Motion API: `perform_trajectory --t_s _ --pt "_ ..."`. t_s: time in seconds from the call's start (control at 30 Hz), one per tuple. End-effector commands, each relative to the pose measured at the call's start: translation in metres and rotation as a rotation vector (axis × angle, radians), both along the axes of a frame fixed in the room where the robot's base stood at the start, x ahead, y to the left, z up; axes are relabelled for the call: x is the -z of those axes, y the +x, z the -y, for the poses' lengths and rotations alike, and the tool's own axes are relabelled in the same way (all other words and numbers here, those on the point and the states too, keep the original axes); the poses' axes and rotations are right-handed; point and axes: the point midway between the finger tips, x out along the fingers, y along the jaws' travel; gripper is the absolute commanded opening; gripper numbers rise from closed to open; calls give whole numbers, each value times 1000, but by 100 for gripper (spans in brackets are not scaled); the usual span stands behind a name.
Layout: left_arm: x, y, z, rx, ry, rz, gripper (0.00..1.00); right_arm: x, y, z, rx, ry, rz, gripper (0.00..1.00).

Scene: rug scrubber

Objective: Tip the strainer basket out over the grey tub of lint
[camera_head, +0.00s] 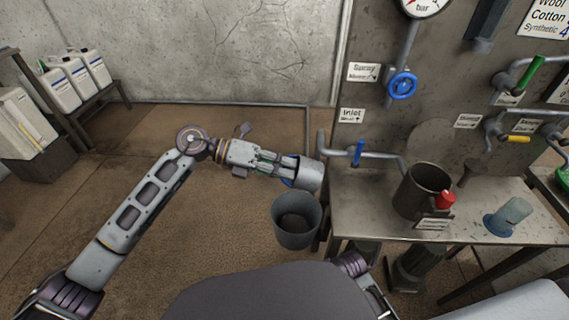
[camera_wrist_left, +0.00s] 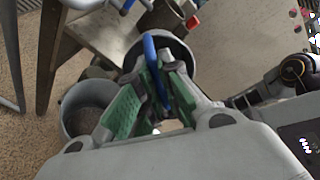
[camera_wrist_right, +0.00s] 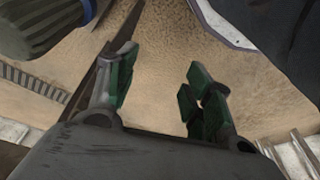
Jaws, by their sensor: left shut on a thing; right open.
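My left gripper (camera_head: 280,166) is shut on the blue handle (camera_wrist_left: 151,60) of the strainer basket (camera_head: 310,176), a grey metal cylinder. The left wrist view shows the basket (camera_wrist_left: 186,55) just beyond the green finger pads. The basket is in the air above the grey tub (camera_head: 296,238), near the bench's left end. How far it is tilted, and what it holds, I cannot tell. The tub stands on the floor, with brownish lint (camera_wrist_left: 90,120) inside; it shows left of the fingers in the left wrist view. My right gripper (camera_wrist_right: 158,88) is open and empty over the brown floor.
The metal bench (camera_head: 375,222) is right of the tub. On it stand a dark pot (camera_head: 420,192) with a red knob (camera_head: 445,200) and a bluish cup (camera_head: 510,215). A pipe with a blue lever (camera_head: 358,153) sticks out near the basket. White jugs (camera_head: 62,88) stand far left.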

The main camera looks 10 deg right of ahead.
Motion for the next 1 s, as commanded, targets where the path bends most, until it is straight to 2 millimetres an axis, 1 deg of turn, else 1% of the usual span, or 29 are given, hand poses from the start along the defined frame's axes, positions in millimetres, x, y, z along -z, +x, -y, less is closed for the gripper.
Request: perform_trajectory --t_s 0.03,0.23,1.0 --pt "-4 0 0 0 10 4 0 2 -1 1 1 -4 -8 51" --pt "-5 0 -1 0 56 17 0 16 -4 4 3 -17 -34 51" --pt "-10 0 0 -1 193 57 0 86 -11 19 15 -52 -59 51"
